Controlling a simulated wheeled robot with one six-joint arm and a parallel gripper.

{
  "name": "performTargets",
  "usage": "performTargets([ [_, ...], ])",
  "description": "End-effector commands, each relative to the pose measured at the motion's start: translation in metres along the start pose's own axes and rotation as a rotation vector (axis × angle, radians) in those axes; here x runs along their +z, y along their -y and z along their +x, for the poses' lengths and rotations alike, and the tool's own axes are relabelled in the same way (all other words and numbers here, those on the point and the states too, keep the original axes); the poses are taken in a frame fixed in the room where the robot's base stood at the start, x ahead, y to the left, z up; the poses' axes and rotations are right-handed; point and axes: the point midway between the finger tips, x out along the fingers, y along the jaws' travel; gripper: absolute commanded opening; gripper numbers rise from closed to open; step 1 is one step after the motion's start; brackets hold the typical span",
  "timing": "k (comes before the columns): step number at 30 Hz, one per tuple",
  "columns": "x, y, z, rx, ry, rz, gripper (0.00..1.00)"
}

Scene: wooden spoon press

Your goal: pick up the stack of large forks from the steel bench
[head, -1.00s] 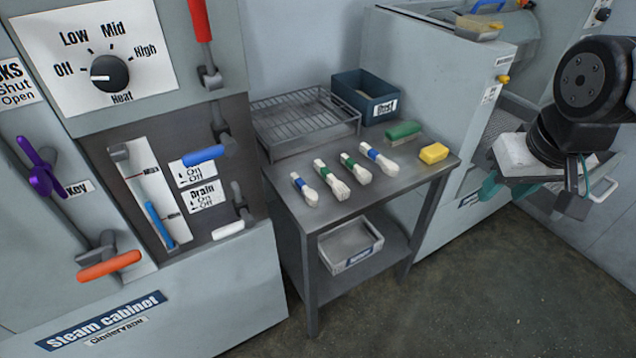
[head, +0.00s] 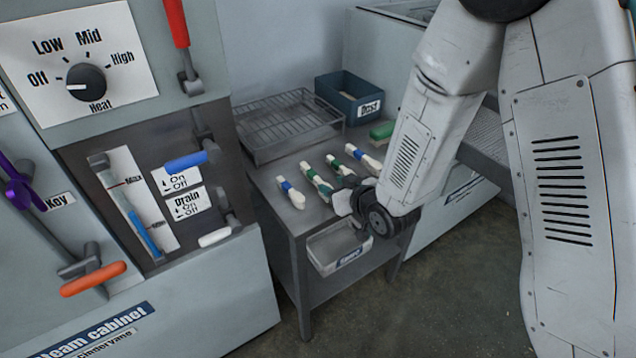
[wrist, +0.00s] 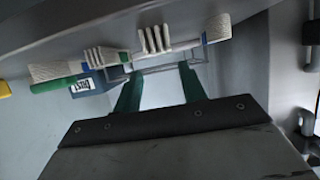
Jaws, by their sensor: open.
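Several white cutlery stacks lie in a row on the steel bench (head: 290,222). The two middle stacks have green bands and show fork tines in the wrist view: one (head: 316,182) stands at the centre (wrist: 155,40), the other (head: 343,169) to its left (wrist: 103,57). I cannot tell for sure which is the large-fork stack; the centre one looks slightly bigger. My gripper (head: 347,200) is at the bench's front edge, close to the stacks. Its green fingers (wrist: 160,72) are spread and empty, below the fork ends in the wrist view.
Blue-banded stacks lie at the left end (head: 291,193) and right end (head: 366,158) of the row. Behind are a wire rack (head: 290,118) and a dark blue box (head: 357,98). A green-handled brush (head: 382,130) is at right. The steam cabinet (head: 190,300) borders the left.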

Motion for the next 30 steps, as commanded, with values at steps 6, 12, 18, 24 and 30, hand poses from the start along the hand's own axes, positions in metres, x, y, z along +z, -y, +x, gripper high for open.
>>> performTargets([
  [6, 0.0, 0.002, 0.023, -0.005, -0.009, -0.001, 0.41],
  [12, -0.002, 0.004, 0.05, -0.004, -0.009, -0.001, 0.41],
  [18, -0.002, 0.004, 0.074, -0.003, -0.007, 0.0, 0.41],
  [24, -0.002, 0.004, 0.077, -0.003, -0.008, 0.0, 0.41],
  [30, -0.002, 0.004, 0.077, -0.003, -0.007, 0.0, 0.05],
])
